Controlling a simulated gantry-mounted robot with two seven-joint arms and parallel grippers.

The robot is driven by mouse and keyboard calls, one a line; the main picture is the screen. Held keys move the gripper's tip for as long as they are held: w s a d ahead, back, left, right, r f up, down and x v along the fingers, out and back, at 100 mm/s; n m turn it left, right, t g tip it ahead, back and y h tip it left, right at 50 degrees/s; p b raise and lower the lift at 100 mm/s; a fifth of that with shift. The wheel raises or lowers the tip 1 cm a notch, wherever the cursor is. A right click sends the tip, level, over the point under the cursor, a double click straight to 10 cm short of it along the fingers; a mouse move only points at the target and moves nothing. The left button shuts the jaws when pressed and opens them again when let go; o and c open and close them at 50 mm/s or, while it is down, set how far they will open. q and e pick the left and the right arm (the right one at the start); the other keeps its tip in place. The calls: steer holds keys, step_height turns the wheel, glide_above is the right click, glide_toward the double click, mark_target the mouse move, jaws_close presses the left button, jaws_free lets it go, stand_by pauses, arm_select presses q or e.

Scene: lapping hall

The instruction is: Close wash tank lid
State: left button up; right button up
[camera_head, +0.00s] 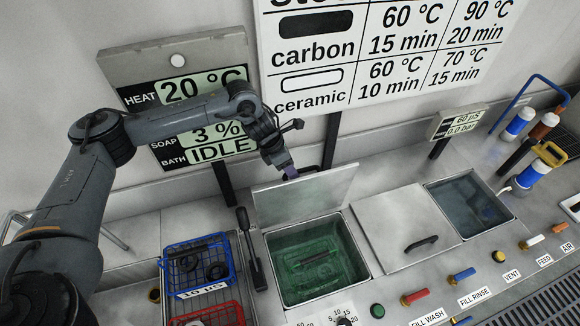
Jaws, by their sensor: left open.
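The wash tank (372,274) is an open steel basin with green liquid, and something basket-like shows under the surface. Its lid (310,195) is a plain steel panel raised at the tank's back edge, leaning up and open. My left gripper (291,173) is open at the lid's upper edge, pointing down, with its arm reaching in from the left. I cannot tell whether the fingers touch the lid. My right gripper is out of view.
A flat steel cover (395,215) with a black handle lies right of the wash tank, beside an open rinse tank (470,203). Blue (205,282) and red (235,303) baskets sit left. A black lever (250,250) stands near the tank. A display panel (175,60) is behind my arm.

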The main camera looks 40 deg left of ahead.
arm_select(q)
steer(key=shift+w+f, duration=0.1)
steer(key=shift+f, duration=0.1)
jaws_close()
steer(key=shift+d+r, duration=0.1)
steer(key=shift+d, duration=0.1)
